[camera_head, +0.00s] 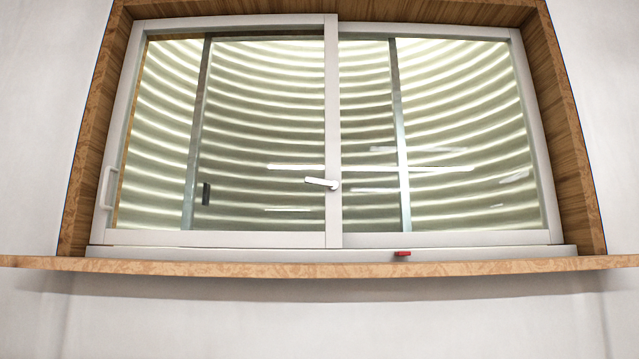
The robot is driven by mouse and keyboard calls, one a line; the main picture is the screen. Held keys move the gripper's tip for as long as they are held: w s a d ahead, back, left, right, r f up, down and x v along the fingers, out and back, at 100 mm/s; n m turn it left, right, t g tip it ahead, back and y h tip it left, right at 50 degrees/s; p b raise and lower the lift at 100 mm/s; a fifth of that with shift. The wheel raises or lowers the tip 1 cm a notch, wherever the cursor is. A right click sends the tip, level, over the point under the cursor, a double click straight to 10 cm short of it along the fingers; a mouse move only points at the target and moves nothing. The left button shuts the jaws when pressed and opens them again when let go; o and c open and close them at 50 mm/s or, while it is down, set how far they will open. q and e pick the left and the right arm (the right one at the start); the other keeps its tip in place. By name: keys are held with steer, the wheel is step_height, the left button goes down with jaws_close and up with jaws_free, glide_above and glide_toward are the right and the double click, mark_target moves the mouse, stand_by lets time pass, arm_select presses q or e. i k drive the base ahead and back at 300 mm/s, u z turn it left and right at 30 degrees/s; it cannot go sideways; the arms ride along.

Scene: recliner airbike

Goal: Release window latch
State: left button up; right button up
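A white sliding window (331,130) with two panes fills the middle of the head view. A white latch handle (322,183) sits on the centre stile; its lever points left, nearly level with a slight tilt. A small red piece (402,254) lies at the bottom track, right of centre; I cannot tell if it belongs to the window. A white pull handle (106,188) is on the left edge of the left sash. Neither of my grippers shows in this view.
A wooden sill (320,269) juts out along the whole width below the window. A wooden frame (575,130) surrounds the window recess. White wall lies on both sides and below. Ridged, curved pale surfaces show through the glass. Nothing stands on the sill's front edge.

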mark_target(333, 185)
steer(key=z, duration=0.95)
steer(key=k, duration=0.45)
steer(key=u, duration=0.4)
